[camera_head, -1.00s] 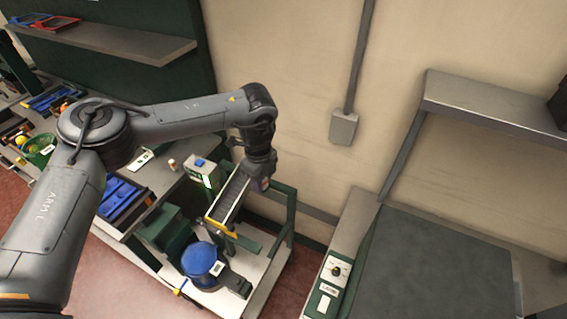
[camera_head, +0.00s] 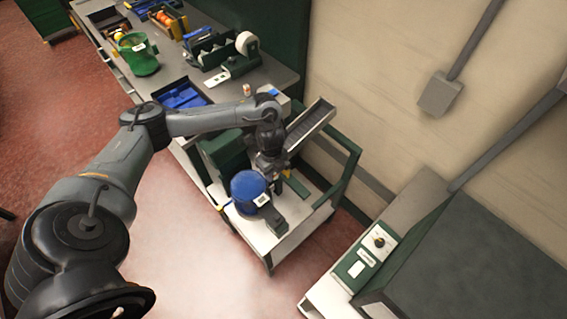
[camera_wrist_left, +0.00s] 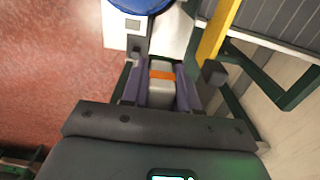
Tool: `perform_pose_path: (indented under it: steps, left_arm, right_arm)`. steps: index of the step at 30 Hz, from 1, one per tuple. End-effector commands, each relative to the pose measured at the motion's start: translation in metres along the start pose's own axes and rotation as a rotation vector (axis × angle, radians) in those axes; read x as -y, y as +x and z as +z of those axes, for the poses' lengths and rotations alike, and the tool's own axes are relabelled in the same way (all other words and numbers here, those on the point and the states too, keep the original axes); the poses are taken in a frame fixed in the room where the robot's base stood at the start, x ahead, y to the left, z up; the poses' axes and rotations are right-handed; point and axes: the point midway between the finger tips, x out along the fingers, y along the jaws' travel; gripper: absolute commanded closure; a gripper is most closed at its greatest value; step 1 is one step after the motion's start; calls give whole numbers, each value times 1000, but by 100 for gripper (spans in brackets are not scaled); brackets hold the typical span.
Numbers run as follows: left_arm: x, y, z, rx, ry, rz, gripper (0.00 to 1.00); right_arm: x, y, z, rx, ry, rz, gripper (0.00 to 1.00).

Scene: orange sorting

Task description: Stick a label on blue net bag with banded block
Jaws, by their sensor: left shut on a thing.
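My left gripper (camera_head: 268,167) is over the white-topped cart, close beside the blue net bag (camera_head: 248,186). In the left wrist view its fingers (camera_wrist_left: 161,88) are shut on the banded block (camera_wrist_left: 161,97), grey with an orange band. In the head view the arm hides the block. The bag is a rounded blue shape whose mesh is too small to make out; its edge shows in the left wrist view (camera_wrist_left: 140,5), ahead of the block and apart from it. A white tag with a grey square (camera_wrist_left: 133,25) is just below that edge. My right gripper is not in view.
A tilted grey chute (camera_head: 309,126) and green cart rails (camera_head: 345,165) stand right of the gripper. A dark green box (camera_head: 225,150) is behind the bag. The workbench holds a green basket (camera_head: 137,58) and blue trays (camera_head: 181,96). A control panel (camera_head: 362,258) is at the right.

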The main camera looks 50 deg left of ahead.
Motion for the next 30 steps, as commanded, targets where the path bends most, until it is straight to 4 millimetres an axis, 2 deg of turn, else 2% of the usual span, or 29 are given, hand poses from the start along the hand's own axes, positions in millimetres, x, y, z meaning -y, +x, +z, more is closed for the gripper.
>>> perform_pose_path:
  steps: [1,3,15,23,30]
  left_arm:
    - [-8,10,1,-1,-1,6,100]
    - [-15,17,3,-2,-3,6,100]
    - [-50,51,10,1,-4,1,100]
    - [-54,62,10,-1,-4,-1,100]
    - [-54,76,10,-1,-3,0,100]
  right_arm:
    - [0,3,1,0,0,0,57]
    - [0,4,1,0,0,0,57]
    - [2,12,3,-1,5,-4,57]
    - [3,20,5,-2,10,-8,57]
    - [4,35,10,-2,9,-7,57]
